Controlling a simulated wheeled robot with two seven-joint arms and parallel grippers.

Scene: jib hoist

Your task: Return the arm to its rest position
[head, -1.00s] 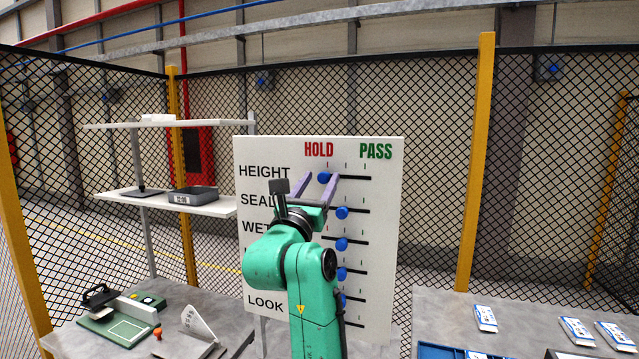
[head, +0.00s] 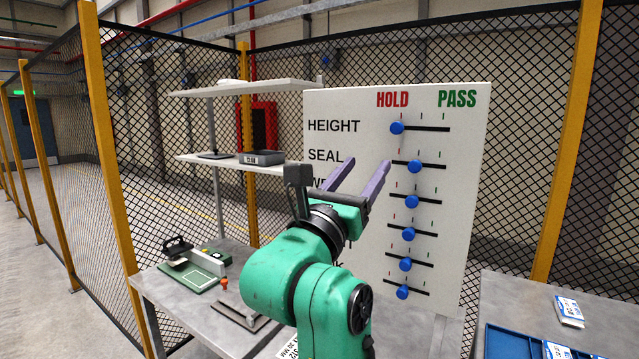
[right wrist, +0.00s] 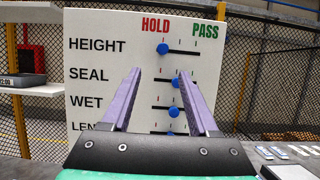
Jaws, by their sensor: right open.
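My right arm is green, and its right gripper (head: 366,172) has two purple fingers standing apart with nothing between them. It is in front of the white board (head: 455,200), left of the slider knobs. The board has HOLD and PASS columns and several rows with blue knobs. The HEIGHT knob (head: 397,128) is at the HOLD end of its slot. The SEAL knob (head: 414,166) sits a little right of its slot's left end. In the right wrist view the open fingers (right wrist: 158,100) point at the board, apart from the HEIGHT knob (right wrist: 163,49). My left gripper is not in view.
A grey table (head: 150,290) at left holds a green-based device (head: 195,272). White shelves (head: 230,160) stand behind it, with a grey tray (head: 262,158). Another table (head: 520,290) at right holds a blue tray and white packets. Mesh fencing encloses the back.

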